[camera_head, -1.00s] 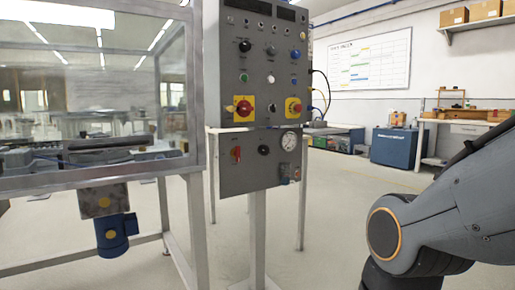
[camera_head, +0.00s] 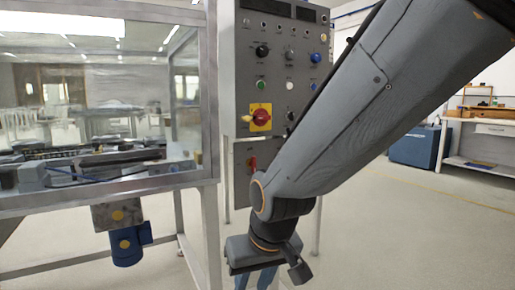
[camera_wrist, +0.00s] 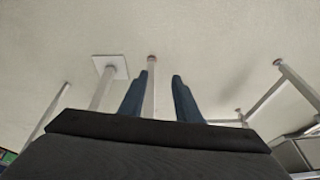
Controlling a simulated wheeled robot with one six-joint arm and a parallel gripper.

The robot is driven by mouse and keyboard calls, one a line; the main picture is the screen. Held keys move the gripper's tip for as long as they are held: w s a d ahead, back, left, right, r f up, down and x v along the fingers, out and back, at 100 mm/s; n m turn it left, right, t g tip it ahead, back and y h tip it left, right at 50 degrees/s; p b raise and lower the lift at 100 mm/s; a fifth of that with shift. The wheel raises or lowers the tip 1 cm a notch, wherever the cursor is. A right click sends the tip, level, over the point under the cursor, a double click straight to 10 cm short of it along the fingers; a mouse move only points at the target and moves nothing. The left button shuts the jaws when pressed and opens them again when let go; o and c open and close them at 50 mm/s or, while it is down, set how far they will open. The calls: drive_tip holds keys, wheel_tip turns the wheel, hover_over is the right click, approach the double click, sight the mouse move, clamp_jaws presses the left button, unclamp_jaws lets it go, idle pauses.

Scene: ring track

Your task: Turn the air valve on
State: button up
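The grey control panel (camera_head: 250,80) stands in the middle of the head view. On its lower box (camera_head: 239,170) a small red handle (camera_head: 252,163) shows at the edge of my arm; it looks like the air valve. My arm covers much of that box, including the gauge, and the handle's full shape is hard to make out. My gripper (camera_head: 257,284) hangs below the red handle, apart from it, pointing down. In the wrist view its two blue-grey fingers (camera_wrist: 160,76) are spread with nothing between them.
A red rotary switch on a yellow plate (camera_head: 261,117) sits above the lower box. A glass-walled machine frame (camera_head: 208,120) with a blue motor (camera_head: 128,245) is close on the left. A blue cabinet (camera_head: 413,147) and workbench stand far right. Open floor (camera_head: 400,235) lies at right.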

drive_tip(key=w+a+r+t+y+p, duration=0.1)
drive_tip(key=w+a+r+t+p, duration=0.15)
drive_tip(key=w+r+p, duration=0.7)
drive_tip(key=w+a+r+t+y+p, duration=0.1)
drive_tip(key=w+t+p, duration=0.3)
drive_tip(key=w, duration=1.3)
drive_tip(key=n+t+y+p, duration=0.1)
drive_tip(key=t+y+p, duration=0.4)
drive_tip(key=p, duration=0.9)
approach(255, 158)
drive_tip(key=shift+p+x, duration=0.45)
drive_tip(key=shift+x, duration=3.55)
clamp_jaws()
